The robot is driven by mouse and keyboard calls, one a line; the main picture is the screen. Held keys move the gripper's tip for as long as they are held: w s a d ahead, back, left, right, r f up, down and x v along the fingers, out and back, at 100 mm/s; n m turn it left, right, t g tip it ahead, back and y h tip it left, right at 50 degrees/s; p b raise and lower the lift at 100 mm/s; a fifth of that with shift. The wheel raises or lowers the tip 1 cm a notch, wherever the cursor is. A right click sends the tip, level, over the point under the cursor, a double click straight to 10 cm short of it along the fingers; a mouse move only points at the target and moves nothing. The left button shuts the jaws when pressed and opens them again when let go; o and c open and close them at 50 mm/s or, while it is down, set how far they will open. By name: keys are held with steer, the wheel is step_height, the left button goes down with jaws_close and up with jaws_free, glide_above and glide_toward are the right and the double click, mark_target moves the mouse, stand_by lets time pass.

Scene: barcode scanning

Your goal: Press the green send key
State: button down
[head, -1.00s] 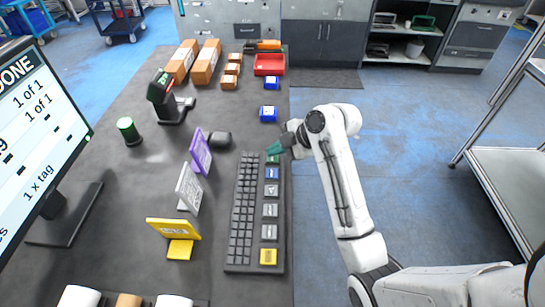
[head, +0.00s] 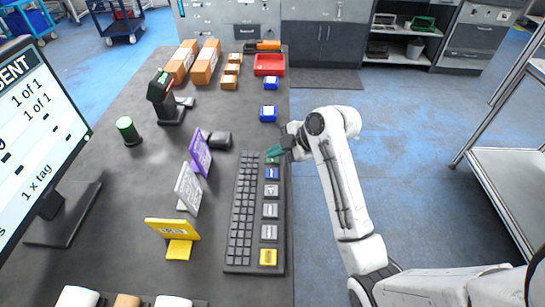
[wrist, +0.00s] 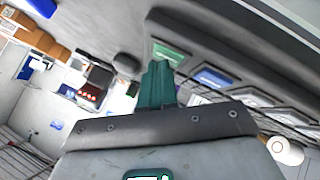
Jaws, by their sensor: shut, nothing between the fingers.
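The keyboard (head: 243,215) lies along the right edge of the dark table, with a column of large keys on its right side. The green send key (head: 271,161) is at the far end of that column, and it also shows in the wrist view (wrist: 172,53). My gripper (head: 272,153) is shut and empty, its teal fingertips right at the green key and partly covering it. In the wrist view the fingers (wrist: 157,80) overlap the key's near edge. I cannot tell whether they touch it. The monitor (head: 35,130) shows a heading ending in "ENT", cut off at the left.
A blue key (head: 272,173) adjoins the green one. A blue box (head: 268,113) lies just beyond the keyboard. Purple (head: 201,152), white (head: 188,187) and yellow (head: 175,231) stands are to the left. A scanner (head: 165,95) stands farther back.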

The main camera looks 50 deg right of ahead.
mark_target(276, 159)
steer(key=shift+r, duration=0.1)
steer(key=shift+r+p, duration=0.75)
step_height(276, 159, up, 5)
steer(key=p, duration=0.4)
stand_by(0.3)
steer(key=shift+s, duration=0.1)
stand_by(0.8)
